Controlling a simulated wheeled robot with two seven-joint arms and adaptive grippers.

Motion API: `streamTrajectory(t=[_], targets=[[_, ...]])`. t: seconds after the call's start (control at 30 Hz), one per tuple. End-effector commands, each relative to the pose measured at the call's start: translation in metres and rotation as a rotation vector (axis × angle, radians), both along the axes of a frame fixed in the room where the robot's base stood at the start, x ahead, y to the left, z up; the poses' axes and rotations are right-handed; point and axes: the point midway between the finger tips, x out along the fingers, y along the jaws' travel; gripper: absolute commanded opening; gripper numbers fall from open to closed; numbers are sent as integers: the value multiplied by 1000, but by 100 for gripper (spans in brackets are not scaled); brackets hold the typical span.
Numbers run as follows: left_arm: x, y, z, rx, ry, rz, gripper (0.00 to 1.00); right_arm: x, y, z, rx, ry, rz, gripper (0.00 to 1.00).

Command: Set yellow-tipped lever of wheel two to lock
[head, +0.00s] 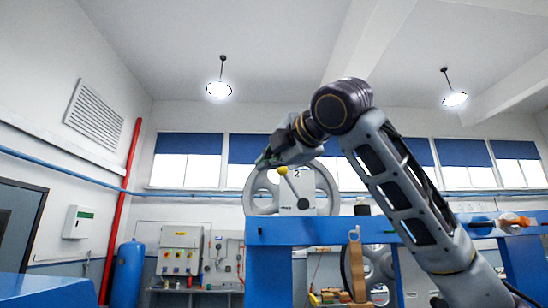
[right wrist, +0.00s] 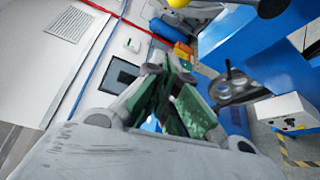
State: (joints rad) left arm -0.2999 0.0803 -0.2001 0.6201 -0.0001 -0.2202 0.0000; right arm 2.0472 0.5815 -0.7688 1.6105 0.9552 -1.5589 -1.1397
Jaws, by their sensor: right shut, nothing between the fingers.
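Wheel two (head: 249,195) is a grey spoked wheel on top of a blue frame. A pale plate (head: 309,185) marked "2" sits in front of it. Its lever (head: 293,187) slants up and left from a low pivot on the plate to a yellow tip (head: 283,170). My right gripper (head: 265,162) is shut and empty, just left of and above the yellow tip; whether they touch is unclear. The right wrist view shows its green-padded fingers (right wrist: 177,112) and a yellow rounded piece (right wrist: 178,3), likely the tip, at the top edge. My left gripper is not in view.
The blue frame (head: 270,272) carries the wheel, and its beam runs right behind my right arm. Orange-tipped parts (head: 513,219) sit on the frame at far right. A control cabinet (head: 180,251) and a blue tank (head: 128,272) stand at the back left. Space left of the wheel looks clear.

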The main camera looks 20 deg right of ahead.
Motion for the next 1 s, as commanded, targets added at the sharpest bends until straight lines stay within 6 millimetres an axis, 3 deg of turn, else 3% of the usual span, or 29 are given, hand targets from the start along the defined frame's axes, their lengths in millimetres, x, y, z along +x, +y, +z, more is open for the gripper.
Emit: streamTrajectory(t=[0.57, 1.0], targets=[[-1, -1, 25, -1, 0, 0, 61, 74, 13, -6, 1, 1, -2, 0], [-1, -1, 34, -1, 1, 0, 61, 67, -22, 1, 1, 1, -2, 0]])
